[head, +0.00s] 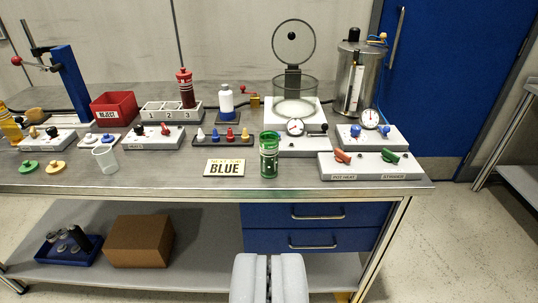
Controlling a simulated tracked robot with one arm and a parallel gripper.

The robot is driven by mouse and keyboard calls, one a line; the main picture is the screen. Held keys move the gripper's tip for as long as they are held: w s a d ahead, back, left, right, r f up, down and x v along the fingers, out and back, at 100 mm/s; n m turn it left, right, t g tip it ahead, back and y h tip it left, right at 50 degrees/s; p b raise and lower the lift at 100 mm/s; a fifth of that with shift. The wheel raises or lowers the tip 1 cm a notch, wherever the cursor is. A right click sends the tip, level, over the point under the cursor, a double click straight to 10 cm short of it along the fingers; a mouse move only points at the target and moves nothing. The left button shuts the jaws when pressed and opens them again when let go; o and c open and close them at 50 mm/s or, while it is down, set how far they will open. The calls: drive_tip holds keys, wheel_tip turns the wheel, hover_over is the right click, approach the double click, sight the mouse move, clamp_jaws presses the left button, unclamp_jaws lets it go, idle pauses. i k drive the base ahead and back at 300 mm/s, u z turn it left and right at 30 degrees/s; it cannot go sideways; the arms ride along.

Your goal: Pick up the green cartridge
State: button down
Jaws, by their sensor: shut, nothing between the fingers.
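My gripper (269,259) is at the bottom of the view, in front of the bench. Its two pale fingers are together with nothing between them. It lines up below the cartridge in the picture and is apart from it.
A control box with red and green handles (370,165) is to the right. A gauge box (299,145) and glass chamber (297,97) are behind. Blue drawers (317,214) hang below the bench top.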

sight(269, 140)
drive_tip(key=u, duration=0.05)
drive_tip(key=k, duration=0.45)
drive_tip(key=z, duration=0.1)
drive_tip(key=i, duration=1.4)
drive_tip(key=u, duration=0.6)
